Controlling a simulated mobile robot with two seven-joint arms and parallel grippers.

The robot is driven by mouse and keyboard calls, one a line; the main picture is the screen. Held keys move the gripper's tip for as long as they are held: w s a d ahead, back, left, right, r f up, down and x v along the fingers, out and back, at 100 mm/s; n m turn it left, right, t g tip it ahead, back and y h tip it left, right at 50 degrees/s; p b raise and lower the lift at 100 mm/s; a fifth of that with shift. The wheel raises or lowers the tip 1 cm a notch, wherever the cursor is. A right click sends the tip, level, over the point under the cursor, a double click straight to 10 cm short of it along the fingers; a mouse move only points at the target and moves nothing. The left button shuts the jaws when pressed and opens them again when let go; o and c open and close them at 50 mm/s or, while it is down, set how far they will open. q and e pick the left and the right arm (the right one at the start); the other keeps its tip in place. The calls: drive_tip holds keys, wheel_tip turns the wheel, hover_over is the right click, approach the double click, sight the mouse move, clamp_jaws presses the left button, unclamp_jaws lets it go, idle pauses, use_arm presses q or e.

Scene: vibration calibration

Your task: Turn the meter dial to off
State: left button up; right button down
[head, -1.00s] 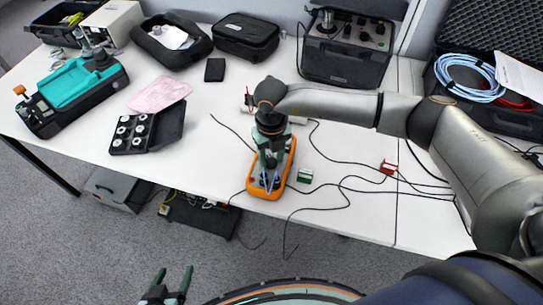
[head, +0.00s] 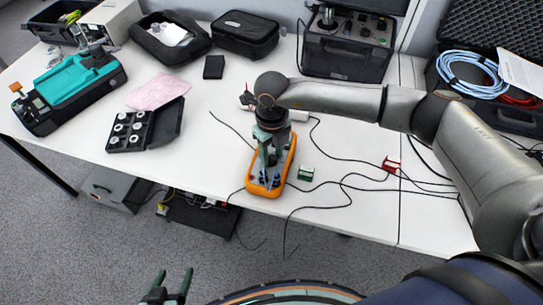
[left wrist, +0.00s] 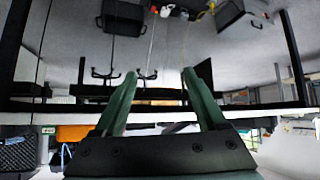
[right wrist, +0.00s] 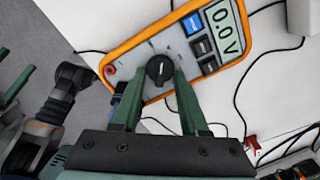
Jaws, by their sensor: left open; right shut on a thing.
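The orange-edged meter (head: 289,163) lies on the white table near its front edge. My right gripper (head: 267,170) points down over the meter. Its fingers (right wrist: 158,80) are shut on the dial, one on each side. My left gripper (head: 174,280) is open and empty, below and in front of the table; its spread fingers also show in the left wrist view (left wrist: 160,78).
Dark cables (head: 345,190) run over the table around the meter. A small green block (head: 306,174) sits just right of it and a red one (head: 390,165) farther right. A black case of weights (head: 130,130) and a teal device (head: 75,90) stand at the left.

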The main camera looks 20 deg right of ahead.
drive_tip(key=shift+w+f+n+b, duration=0.15)
drive_tip(key=shift+n+b, duration=0.35)
drive_tip(key=shift+n, duration=0.3)
drive_tip(key=shift+d+n+b, duration=0.1)
drive_tip(key=shift+n+b, duration=0.4)
drive_tip(key=shift+n, duration=0.2)
drive_tip(key=shift+n+b, duration=0.45)
drive_tip(key=shift+n, duration=0.35)
use_arm(q)
drive_tip(key=shift+w+d+f+h, duration=0.15)
drive_tip(key=shift+w+d+f, duration=0.25)
drive_tip(key=shift+d, duration=0.15)
drive_tip(key=shift+w+d+f+h, duration=0.15)
drive_tip(key=shift+w+d+f, duration=0.2)
drive_tip(key=shift+d, duration=0.15)
drive_tip(key=shift+s+d, duration=0.1)
drive_tip(key=shift+d, duration=0.1)
use_arm(e)
drive_tip(key=shift+r+n, duration=0.2)
drive_tip(key=shift+n, duration=0.1)
drive_tip(key=shift+c, duration=2.1)
unclamp_jaws()
use_arm(q)
drive_tip(key=shift+a+f, duration=0.1)
drive_tip(key=shift+a, duration=0.05)
